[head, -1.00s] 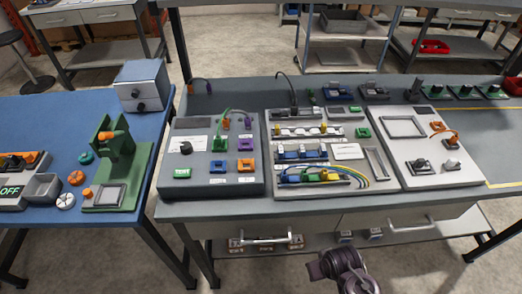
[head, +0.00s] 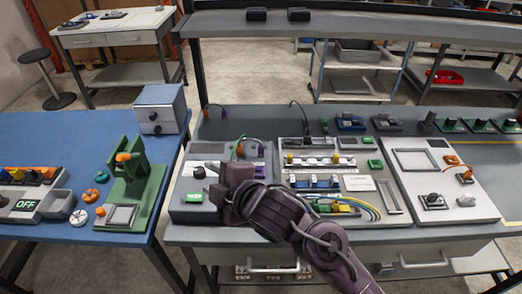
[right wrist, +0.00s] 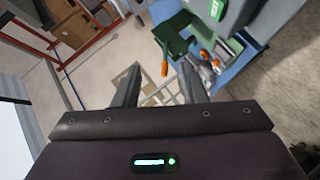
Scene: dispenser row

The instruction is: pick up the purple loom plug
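I cannot tell for sure which one is the loom plug. My right gripper (head: 222,184) is in front of the panel and hides much of it. In the right wrist view my right gripper's fingers (right wrist: 158,88) are apart with nothing between them. My left gripper is not in view.
Right of the panel stands a board (head: 300,168) with connectors and coloured wires, then a white board (head: 470,210). A green fixture (head: 140,195) and a blue-grey box (head: 160,105) stand on the blue table at left. A gap separates the tables.

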